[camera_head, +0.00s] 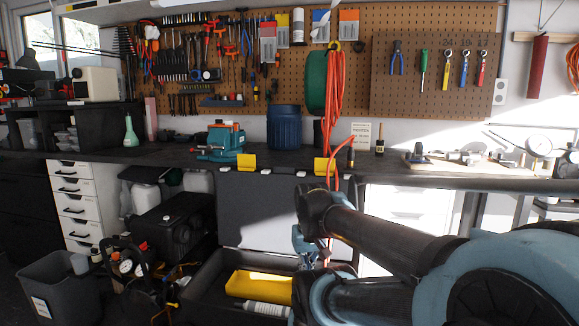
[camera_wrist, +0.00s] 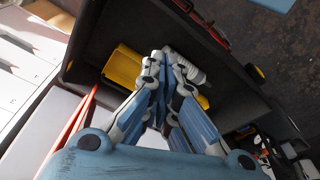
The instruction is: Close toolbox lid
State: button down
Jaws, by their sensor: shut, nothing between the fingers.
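The toolbox (camera_head: 203,283) is a dark grey open box low in front of the workbench. Its grey lid (camera_head: 262,212) stands upright at the back, with yellow latches (camera_head: 247,160) along its top edge. Inside lie a yellow case (camera_head: 258,286) and a white tube (camera_head: 265,309). My gripper (camera_head: 306,245) is shut and empty, in front of the lid's right part; my arm partly hides it and the box's right side. In the wrist view, my blue and grey fingers (camera_wrist: 168,58) are closed together over the box interior, with the yellow case (camera_wrist: 122,67) partly behind them.
The workbench (camera_head: 160,154) runs behind the lid, with a teal vise (camera_head: 222,141) and a blue bin (camera_head: 284,127) on it. An orange cord (camera_head: 337,90) hangs down near the lid's right edge. A black case (camera_head: 172,228) and a grey bin (camera_head: 60,290) stand left of the toolbox.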

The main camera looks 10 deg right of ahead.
jog(key=w+d+r+m, duration=0.2)
jog(key=w+r, duration=1.5)
jog(key=r, duration=0.2)
jog(key=w+r+m, duration=0.1)
jog(key=w+r, duration=0.3)
jog(key=w, duration=0.4)
jog(key=w+r+m+h, duration=0.1)
jog(key=w+r, duration=0.3)
jog(key=w, duration=0.4)
jog(key=w+r+m, duration=0.1)
jog(key=w+r, duration=0.3)
jog(key=w, duration=0.4)
jog(key=x, duration=1)
jog(key=shift+s+d, duration=0.15)
jog(key=shift+d, duration=0.25)
